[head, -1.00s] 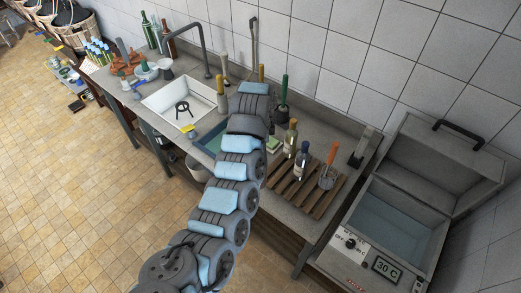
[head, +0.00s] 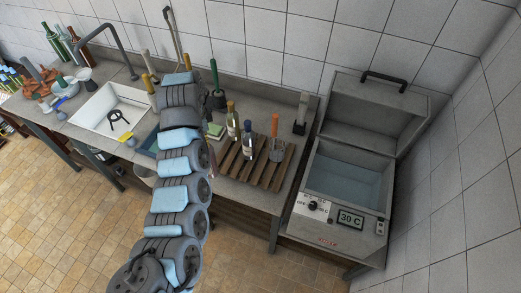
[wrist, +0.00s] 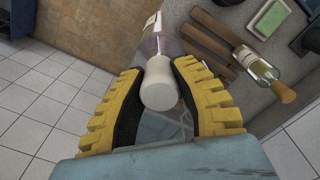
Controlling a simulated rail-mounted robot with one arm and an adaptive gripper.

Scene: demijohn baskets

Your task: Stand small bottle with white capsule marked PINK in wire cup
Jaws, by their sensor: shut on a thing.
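In the wrist view the small bottle with a whitish capsule (wrist: 159,84) is between the black pads of my yellow-sided gripper (wrist: 160,97), which is shut on it. Its pinkish body and pale label run up to the top edge; no marking is readable.
The gold-capped one shows in the wrist view (wrist: 262,68), near a green sponge (wrist: 270,19). An open water bath (head: 348,172) is right; a sink (head: 95,124) is left.

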